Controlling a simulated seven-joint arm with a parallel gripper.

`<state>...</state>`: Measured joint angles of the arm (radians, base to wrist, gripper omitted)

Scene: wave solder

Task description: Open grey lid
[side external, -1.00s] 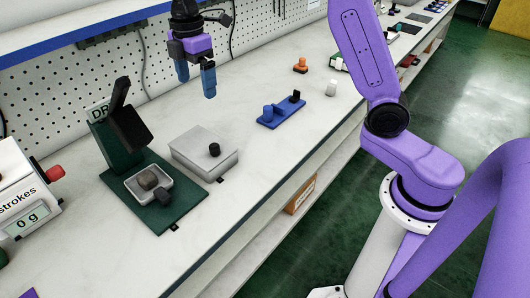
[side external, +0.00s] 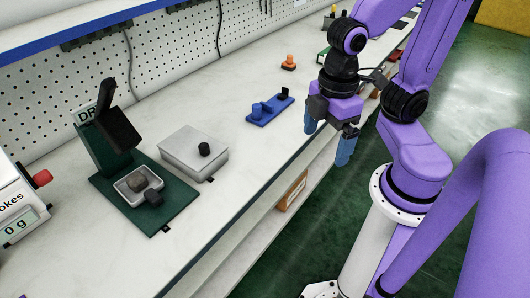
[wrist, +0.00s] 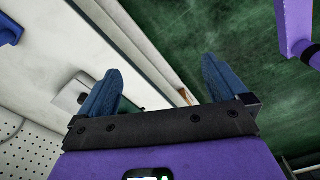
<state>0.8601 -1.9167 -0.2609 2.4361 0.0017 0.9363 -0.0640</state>
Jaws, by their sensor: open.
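The grey lid (side external: 181,150) tops a low grey box on the bench in the side external view, with a black knob (side external: 204,149) on it. It lies flat and looks closed. Part of the grey box (wrist: 72,92) also shows in the wrist view, partly hidden behind a blue finger. My gripper (side external: 327,143) is open and empty, to the right of the box near the bench's front edge. In the wrist view its two blue fingers (wrist: 163,85) are wide apart with nothing between them.
A green stand with a tilted black head and a small tray (side external: 139,185) is left of the box. A blue fixture (side external: 269,109) and an orange piece (side external: 288,62) lie beyond it. A scale (side external: 20,222) is far left. The bench front is mostly clear.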

